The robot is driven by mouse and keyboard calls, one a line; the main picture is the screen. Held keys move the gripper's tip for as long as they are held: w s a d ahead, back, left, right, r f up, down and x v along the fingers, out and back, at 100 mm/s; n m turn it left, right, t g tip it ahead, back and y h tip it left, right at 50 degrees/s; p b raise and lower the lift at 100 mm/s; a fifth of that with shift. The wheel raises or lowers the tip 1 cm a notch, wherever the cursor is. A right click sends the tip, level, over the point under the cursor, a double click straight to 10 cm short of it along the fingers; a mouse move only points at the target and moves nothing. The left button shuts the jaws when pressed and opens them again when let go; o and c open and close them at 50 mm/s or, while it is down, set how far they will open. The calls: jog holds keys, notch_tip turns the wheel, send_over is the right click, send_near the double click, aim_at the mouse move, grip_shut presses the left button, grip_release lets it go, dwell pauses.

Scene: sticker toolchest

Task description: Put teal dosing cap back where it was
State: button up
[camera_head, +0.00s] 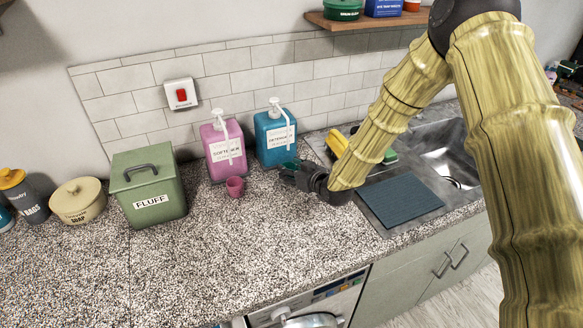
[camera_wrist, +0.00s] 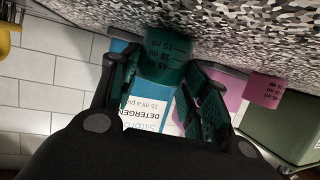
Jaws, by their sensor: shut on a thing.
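The teal dosing cap (camera_wrist: 167,58) has measuring marks on its side and sits between the fingers of my gripper (camera_wrist: 163,85) in the wrist view. In the head view my gripper (camera_head: 288,174) is low over the counter, in front of the teal detergent bottle (camera_head: 274,138), and mostly hides the cap. The fingers are shut on the cap. I cannot tell whether the cap touches the counter. The detergent bottle's label (camera_wrist: 148,108) shows behind the cap in the wrist view.
A pink softener bottle (camera_head: 223,150) stands left of the detergent, with a pink dosing cap (camera_head: 235,187) in front of it. A green FLUFF box (camera_head: 149,186) is further left. The sink (camera_head: 440,150) and a dark ribbed mat (camera_head: 399,200) lie right. The front counter is clear.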

jog(key=shift+s, duration=0.1)
jog(key=shift+f, duration=0.15)
jog(key=o, duration=0.8)
jog(key=b+v, duration=0.1)
jog(key=v, duration=0.5)
jog(key=b+v, duration=0.2)
jog(key=v, duration=0.4)
jog(key=shift+r, duration=0.25)
